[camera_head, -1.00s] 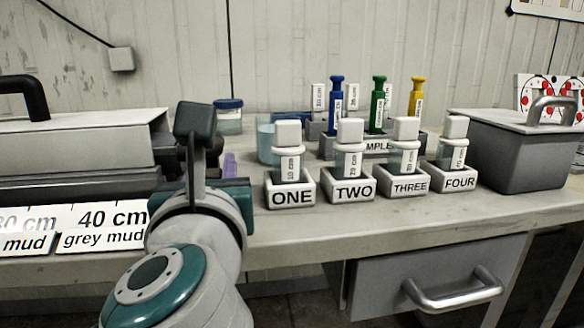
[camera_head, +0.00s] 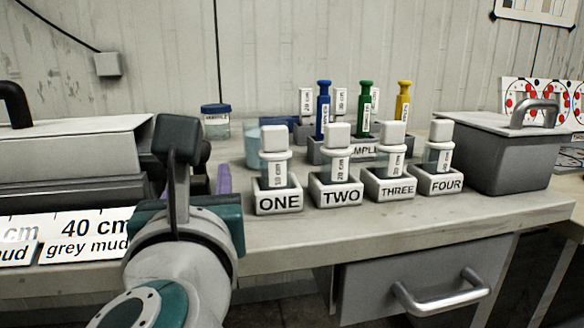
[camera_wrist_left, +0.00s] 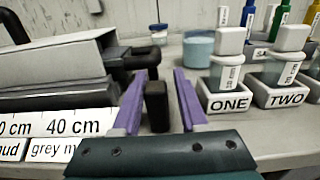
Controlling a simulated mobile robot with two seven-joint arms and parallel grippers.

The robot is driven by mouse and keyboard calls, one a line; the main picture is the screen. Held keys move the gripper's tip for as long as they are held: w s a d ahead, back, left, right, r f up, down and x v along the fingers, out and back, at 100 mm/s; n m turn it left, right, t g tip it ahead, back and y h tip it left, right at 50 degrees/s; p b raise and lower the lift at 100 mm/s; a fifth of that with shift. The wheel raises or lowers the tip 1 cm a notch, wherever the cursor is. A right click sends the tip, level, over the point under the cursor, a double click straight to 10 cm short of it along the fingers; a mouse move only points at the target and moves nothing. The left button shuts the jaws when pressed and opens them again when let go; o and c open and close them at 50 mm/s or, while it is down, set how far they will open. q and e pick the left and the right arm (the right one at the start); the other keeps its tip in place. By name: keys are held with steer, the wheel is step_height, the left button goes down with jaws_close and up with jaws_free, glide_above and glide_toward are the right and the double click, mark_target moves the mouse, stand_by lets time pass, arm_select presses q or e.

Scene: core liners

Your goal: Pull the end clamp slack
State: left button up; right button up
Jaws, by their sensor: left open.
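My left gripper (camera_wrist_left: 165,76) has purple fingers that stand apart, one on each side of a black upright block (camera_wrist_left: 157,106). The block looks like the end clamp's handle, with a visible gap on the right; contact on the left cannot be told. Black clamp parts (camera_wrist_left: 131,62) show at the right end of the grey core box, behind the left finger. In the head view my left wrist hides the handle and most of the gripper; one purple finger (camera_head: 224,178) shows. My right gripper is not in view.
The grey core box (camera_head: 75,150) stands left, with labels (camera_head: 88,238) before it. Labelled holders, from ONE (camera_head: 279,203) to FOUR (camera_head: 446,186), with capped jars stand right of my gripper. A blue-lidded jar (camera_head: 216,122) stands behind. A lidded grey box (camera_head: 510,160) is far right.

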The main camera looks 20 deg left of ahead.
arm_select(q)
steer(key=v, duration=0.8)
